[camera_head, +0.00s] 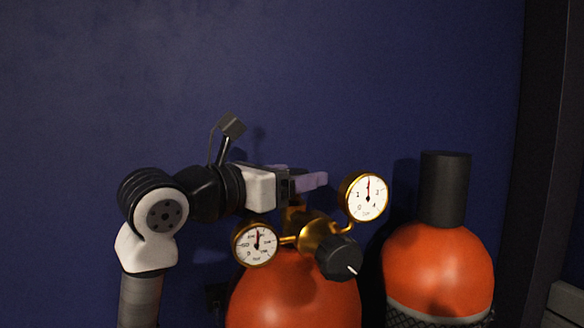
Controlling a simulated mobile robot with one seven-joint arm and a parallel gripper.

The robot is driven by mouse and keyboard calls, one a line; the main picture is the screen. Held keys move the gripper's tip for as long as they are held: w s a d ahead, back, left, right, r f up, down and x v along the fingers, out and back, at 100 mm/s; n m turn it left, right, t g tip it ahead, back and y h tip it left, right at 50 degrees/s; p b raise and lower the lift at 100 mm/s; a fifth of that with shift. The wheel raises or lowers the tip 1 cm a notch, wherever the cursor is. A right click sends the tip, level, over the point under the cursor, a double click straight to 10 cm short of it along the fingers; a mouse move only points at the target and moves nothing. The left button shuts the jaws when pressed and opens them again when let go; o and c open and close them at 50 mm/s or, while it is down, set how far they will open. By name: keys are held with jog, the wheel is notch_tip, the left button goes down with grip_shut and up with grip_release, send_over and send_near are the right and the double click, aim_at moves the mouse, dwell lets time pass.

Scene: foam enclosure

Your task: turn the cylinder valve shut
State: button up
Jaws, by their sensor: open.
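An orange gas cylinder (290,295) stands at the lower middle of the head view, its lower part cut off by the frame. A brass regulator (318,232) sits on its top, with a black knob (338,257) bearing a white mark on its front. Two round gauges are on it, a left gauge (255,244) and a higher right gauge (367,197). My gripper (312,181) is above and behind the regulator, its pale fingers pointing right. A dark part (297,172) shows just behind the fingers, possibly the valve handwheel, mostly hidden. I cannot tell whether the fingers touch it.
A second orange cylinder (438,265) with a black cap (444,188) and dark netting stands close on the right. A dark blue wall (300,70) is behind. A dark upright frame (545,150) edges the right side. The space above the cylinders is clear.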

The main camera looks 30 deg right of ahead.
jog(key=shift+d, duration=0.1)
jog(key=c, duration=1)
jog(key=shift+o, duration=0.2)
jog(key=shift+g, duration=0.3)
jog(key=m+g, duration=0.2)
jog(key=shift+w+g, duration=0.15)
jog(key=shift+g, duration=0.15)
jog(key=m+g, duration=0.3)
jog(key=g, duration=0.2)
jog(key=shift+y, duration=0.3)
jog(key=m+g+y, duration=0.1)
jog(key=m+g, duration=0.1)
jog(key=g, duration=0.1)
jog(key=m+g+y, duration=0.2)
jog(key=m+g, duration=0.1)
jog(key=shift+g+y, duration=0.3)
jog(key=shift+g, duration=0.1)
jog(key=shift+m, duration=0.3)
